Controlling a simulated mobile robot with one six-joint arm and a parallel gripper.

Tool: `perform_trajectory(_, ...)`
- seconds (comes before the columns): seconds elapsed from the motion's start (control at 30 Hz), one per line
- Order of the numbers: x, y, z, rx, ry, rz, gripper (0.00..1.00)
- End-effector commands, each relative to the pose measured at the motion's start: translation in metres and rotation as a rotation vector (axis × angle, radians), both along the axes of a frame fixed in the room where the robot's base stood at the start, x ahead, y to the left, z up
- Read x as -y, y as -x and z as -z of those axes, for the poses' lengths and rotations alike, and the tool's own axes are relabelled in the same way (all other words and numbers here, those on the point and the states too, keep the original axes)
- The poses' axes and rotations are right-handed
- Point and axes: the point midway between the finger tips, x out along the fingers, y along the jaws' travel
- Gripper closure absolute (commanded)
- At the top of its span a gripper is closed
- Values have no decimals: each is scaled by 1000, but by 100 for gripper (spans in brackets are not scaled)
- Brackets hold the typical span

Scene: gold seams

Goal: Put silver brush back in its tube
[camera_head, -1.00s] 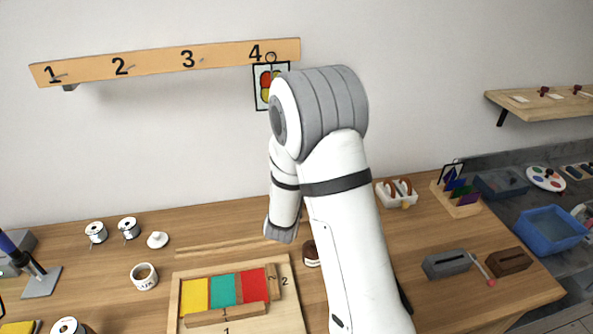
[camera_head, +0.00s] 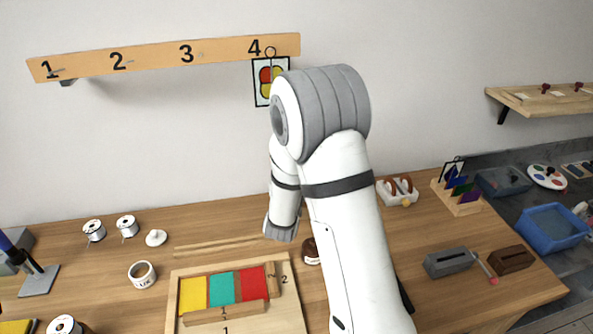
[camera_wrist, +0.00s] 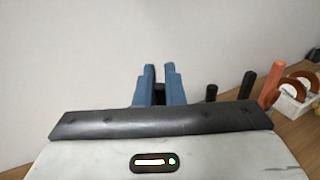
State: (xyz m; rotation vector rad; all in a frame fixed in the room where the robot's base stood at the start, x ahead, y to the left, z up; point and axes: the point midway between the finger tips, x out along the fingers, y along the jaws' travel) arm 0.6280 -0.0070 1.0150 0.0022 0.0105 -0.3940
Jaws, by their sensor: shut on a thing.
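My gripper (camera_wrist: 160,88) shows in the wrist view with its two blue fingers close together. A small dark thing (camera_wrist: 160,92) sits between them; I cannot tell whether it is part of the silver brush. In the head view my arm hides the gripper. Several upright cylinders stand to the right of the fingers in the wrist view: a short black one (camera_wrist: 211,93), a taller black one (camera_wrist: 247,82) and an orange one (camera_wrist: 271,84). I cannot tell which, if any, is the brush's tube.
A white holder with brown rings (camera_head: 397,190) stands on the table behind my arm. Grey (camera_head: 447,263) and brown (camera_head: 511,259) blocks stand at right. A numbered rail (camera_head: 220,50) hangs on the wall.

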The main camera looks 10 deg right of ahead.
Motion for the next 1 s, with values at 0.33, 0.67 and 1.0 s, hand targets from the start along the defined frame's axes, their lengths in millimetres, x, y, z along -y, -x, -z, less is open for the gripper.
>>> perform_trajectory(0.33, 0, 0, 0, 0, 0, 0, 100)
perform_trajectory(0.67, 0, 0, 3, 0, 0, -1, 100)
perform_trajectory(1.0, 0, 0, 12, 0, 0, -1, 100)
